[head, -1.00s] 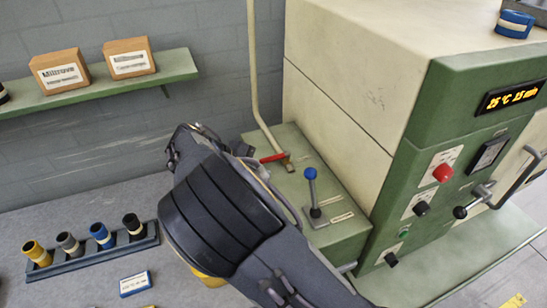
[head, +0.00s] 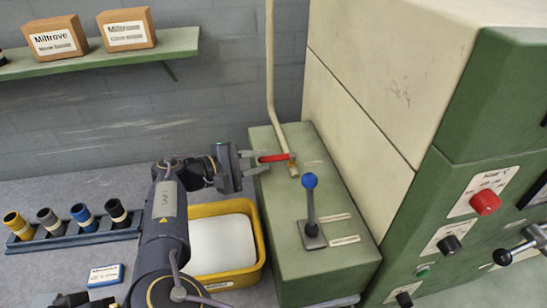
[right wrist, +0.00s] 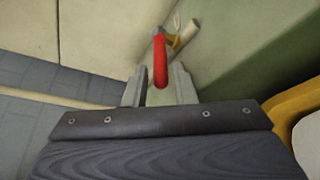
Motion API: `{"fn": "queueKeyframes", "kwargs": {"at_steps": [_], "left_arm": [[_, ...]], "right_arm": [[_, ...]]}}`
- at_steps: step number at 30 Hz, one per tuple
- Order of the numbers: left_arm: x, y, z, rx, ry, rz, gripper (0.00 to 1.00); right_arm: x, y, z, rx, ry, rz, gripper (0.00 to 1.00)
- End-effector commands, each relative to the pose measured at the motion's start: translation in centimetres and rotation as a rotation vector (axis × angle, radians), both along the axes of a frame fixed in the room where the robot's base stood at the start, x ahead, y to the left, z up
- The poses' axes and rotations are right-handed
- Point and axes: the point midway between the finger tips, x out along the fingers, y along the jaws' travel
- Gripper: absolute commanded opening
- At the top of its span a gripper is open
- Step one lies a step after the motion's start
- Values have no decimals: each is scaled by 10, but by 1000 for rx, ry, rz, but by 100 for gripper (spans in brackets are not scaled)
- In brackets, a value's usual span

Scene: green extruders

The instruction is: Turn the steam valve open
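The steam valve has a red lever handle (head: 273,157) on a brass body at the foot of a cream pipe (head: 270,75), on top of a green cabinet block (head: 300,252). My right gripper (head: 256,162) is at the handle's left end with its fingers apart. In the right wrist view, the red handle (right wrist: 160,60) reaches in between the open fingertips (right wrist: 159,84), with gaps on both sides. I cannot tell whether either finger touches it. A dark part at the bottom left edge of the head view may be my left gripper (head: 75,300); it is cut off.
A blue-knobbed lever (head: 310,205) stands upright on the block, close to the valve. A rack (head: 75,238) of coloured cups is at left. The large machine (head: 390,80) stands at right.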

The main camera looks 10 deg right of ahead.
Motion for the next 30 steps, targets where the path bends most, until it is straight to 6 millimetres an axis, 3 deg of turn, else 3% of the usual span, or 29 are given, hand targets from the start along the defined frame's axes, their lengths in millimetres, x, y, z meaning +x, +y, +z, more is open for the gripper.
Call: {"fn": "queueKeyframes", "kwargs": {"at_steps": [6,17,24,30], "left_arm": [[0,0,6,0,0,0,0],[0,0,7,0,0,0,0],[0,0,7,0,0,0,0],[0,0,7,0,0,0,0]], "right_arm": [[9,-29,-6,0,1,-3,24],[12,-37,-9,1,0,-2,24],[12,-37,-9,3,0,-2,0],[12,-37,-9,3,0,-2,0]]}}
